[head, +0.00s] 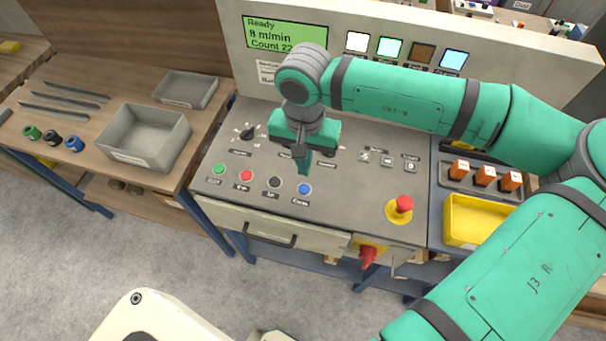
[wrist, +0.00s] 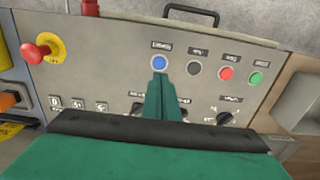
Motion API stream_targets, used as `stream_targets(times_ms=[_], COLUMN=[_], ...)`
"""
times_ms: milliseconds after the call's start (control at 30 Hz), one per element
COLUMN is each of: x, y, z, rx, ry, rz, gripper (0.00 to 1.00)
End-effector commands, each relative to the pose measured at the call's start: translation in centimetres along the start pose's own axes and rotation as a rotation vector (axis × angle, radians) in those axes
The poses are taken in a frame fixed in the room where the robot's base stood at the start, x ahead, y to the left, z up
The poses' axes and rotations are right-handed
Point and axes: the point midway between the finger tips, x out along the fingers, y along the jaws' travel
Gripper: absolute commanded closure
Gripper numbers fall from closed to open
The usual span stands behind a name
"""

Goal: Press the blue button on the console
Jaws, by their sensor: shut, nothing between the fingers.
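The blue button (head: 304,189) is the rightmost of a row of buttons near the front edge of the grey console (head: 345,205). It also shows in the wrist view (wrist: 159,63), just beyond my fingertips in the picture. My gripper (head: 304,172) points down over the console, its fingers shut and empty. In the head view the fingertips appear just behind the blue button. In the wrist view the tips (wrist: 160,76) appear at the button's near edge. I cannot tell whether they touch it. The button's face is visible.
Black (head: 275,183), red (head: 246,175) and green (head: 219,169) buttons stand left of the blue one. A red mushroom button (head: 404,204) on a yellow base stands to the right. Black knobs (wrist: 225,118) are close to my gripper. The display (head: 283,33) reads Ready.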

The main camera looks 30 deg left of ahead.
Motion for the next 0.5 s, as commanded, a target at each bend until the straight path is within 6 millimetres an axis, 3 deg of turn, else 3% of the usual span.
stream_targets(times_ms=[200,500], x=[-3.8,-5.7], y=[-0.1,-0.4], z=[-0.1,0.0], rx=[0.0,-0.007], ry=[0.001,0.0], rz=[0.001,0.001], gripper=[1.0,1.0])
